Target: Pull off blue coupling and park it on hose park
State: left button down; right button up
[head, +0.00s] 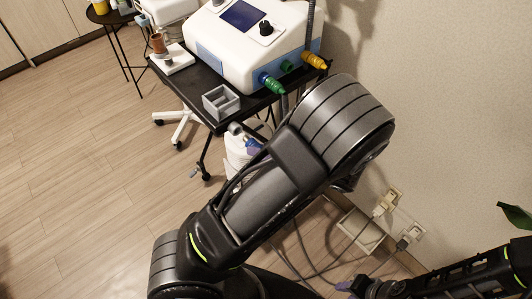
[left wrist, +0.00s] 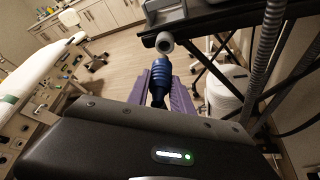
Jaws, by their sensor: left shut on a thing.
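The blue coupling (left wrist: 160,76) is a ribbed blue piece in the left wrist view, held between the purple fingers of my left gripper (left wrist: 161,96). It is off the machine and points toward a short grey round tube (left wrist: 165,42), seemingly the hose park, under the table's edge. A gap seems to show between them. The grey tube (head: 236,128) also shows in the head view, where my left arm hides most of the gripper and coupling. My right gripper (head: 356,287) is low at the bottom right, small and dark; its opening is unclear.
The white machine (head: 235,50) stands on a black table (head: 185,85), with a green coupling (head: 272,83) and a yellow coupling (head: 314,61) on its front. A grey box (head: 221,102) sits at the table's corner. A ribbed hose (left wrist: 265,60) hangs at right in the left wrist view.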

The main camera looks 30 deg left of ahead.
pick_arm(q)
jog(key=shift+w+a, duration=0.25)
jog(key=shift+a, duration=0.6)
jog(key=shift+a, duration=0.1)
jog(key=shift+w+a+p, duration=0.1)
jog(key=shift+a+p, duration=0.15)
jog(key=shift+p, duration=0.1)
dwell(0.5)
jog(key=shift+p, duration=0.3)
